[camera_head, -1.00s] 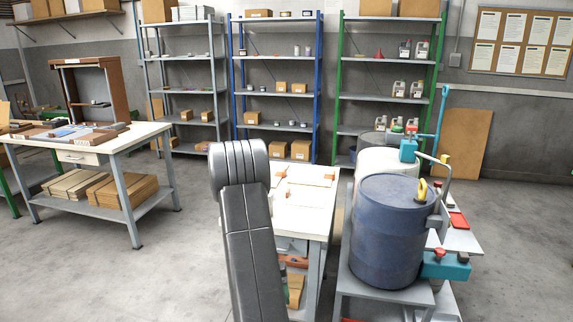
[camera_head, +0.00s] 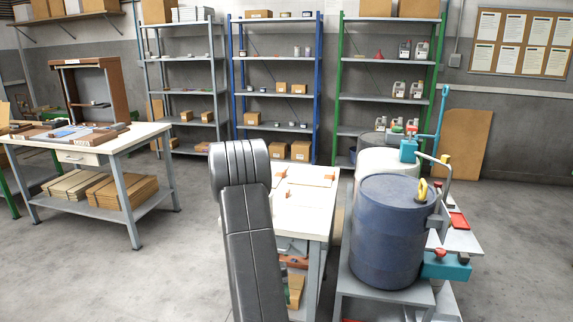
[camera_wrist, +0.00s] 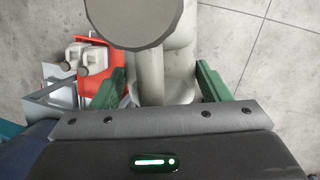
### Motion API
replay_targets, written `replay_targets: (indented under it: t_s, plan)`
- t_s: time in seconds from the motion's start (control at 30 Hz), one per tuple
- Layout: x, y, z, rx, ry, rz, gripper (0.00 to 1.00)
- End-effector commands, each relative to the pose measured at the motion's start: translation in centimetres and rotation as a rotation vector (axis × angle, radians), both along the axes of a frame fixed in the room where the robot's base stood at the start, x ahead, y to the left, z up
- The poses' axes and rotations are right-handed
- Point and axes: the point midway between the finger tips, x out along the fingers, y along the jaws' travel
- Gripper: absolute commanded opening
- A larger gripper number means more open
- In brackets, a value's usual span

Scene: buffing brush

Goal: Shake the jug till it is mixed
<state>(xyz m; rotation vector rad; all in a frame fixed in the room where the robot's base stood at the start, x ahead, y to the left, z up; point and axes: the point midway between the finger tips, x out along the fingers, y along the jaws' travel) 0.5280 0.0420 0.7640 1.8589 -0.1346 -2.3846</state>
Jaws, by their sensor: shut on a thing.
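In the wrist view, my gripper (camera_wrist: 162,85) has its two green fingers on either side of a pale grey-beige jug (camera_wrist: 178,60). The jug's round darker grey cap (camera_wrist: 133,18) faces the camera at the top of the picture. A rounded upright part, which looks like the handle, runs down between the fingers. The jug's lower part is hidden behind the gripper body. I cannot see the liquid inside. In the head view, my gripper and the held jug do not show; my dark grey arm fills the lower middle.
A dark blue drum (camera_head: 388,235) stands right of my arm. A white-topped workbench (camera_head: 300,205) is behind the arm. Open floor (camera_head: 190,265) lies left.

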Motion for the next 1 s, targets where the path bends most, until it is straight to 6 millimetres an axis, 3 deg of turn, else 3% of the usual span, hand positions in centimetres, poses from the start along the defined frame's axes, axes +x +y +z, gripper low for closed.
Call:
replay_targets:
  t_s: [0.2,0.33,0.47,0.8,1.0]
  plan:
    - [0.1,-3.2,0.6,0.001,-0.002,-0.005,0.07]
    - [0.2,-4.1,0.7,0.001,-0.002,-0.002,0.07]
    - [0.2,-3.4,0.5,0.000,-0.002,0.001,0.06]
    - [0.0,0.7,-0.1,0.000,-0.001,0.001,0.06]
    - [0.0,-0.6,0.2,-0.001,-0.001,-0.003,0.06]
